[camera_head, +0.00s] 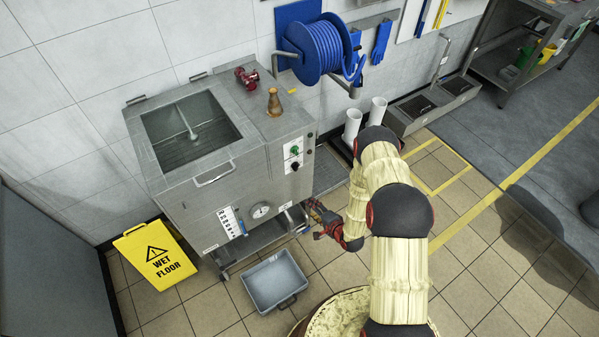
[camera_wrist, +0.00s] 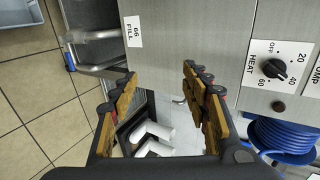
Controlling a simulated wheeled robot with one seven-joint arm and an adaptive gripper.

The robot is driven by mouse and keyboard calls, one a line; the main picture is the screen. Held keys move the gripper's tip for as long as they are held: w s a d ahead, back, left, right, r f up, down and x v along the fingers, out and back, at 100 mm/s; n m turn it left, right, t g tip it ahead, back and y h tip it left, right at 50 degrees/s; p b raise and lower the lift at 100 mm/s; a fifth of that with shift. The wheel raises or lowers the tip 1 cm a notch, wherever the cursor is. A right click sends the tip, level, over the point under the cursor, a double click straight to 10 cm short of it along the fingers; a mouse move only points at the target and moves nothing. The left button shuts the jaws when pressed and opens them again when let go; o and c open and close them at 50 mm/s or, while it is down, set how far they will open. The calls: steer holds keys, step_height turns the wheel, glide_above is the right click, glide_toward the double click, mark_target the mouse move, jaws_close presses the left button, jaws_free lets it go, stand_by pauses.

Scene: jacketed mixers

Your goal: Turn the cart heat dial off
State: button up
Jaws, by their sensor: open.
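The heat dial (camera_wrist: 273,68) is a black knob on a white HEAT plate marked OFF, 20, 40 and 60, seen sideways in the wrist view. I cannot tell its exact setting. In the head view the heat dial (camera_head: 295,166) is the small black knob below a green one on the steel cart (camera_head: 237,160). My gripper (camera_wrist: 158,80) is open and empty, with its fingers spread in front of the steel side. The dial lies to the right of the right finger, apart from it. In the head view my gripper (camera_head: 322,218) is low by the cart's front right corner.
A grey tub (camera_head: 275,282) and a yellow wet floor sign (camera_head: 155,255) stand before the cart. White boots (camera_head: 352,126) stand beside it. A blue hose reel (camera_head: 318,45) hangs behind. A brown flask (camera_head: 274,102) sits on top. Tiled floor to the right is open.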

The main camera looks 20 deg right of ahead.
steer(key=w+r+m+t+y, duration=0.1)
steer(key=w+r+m+t, duration=0.25)
steer(key=r, duration=0.55)
steer(key=m+t, duration=0.2)
glide_toward(296, 167)
steer(key=w, duration=0.1)
steer(key=shift+y, duration=0.4)
steer(key=shift+f+b+x, duration=0.2)
steer(key=shift+b+x, duration=0.1)
steer(key=shift+x, duration=1.6)
steer(key=shift+f+b+x, duration=0.15)
steer(key=shift+b+x, duration=0.1)
steer(key=shift+x, duration=1.7)
steer(key=shift+d, duration=0.2)
steer(key=c, duration=1.2)
steer(key=shift+o, duration=0.2)
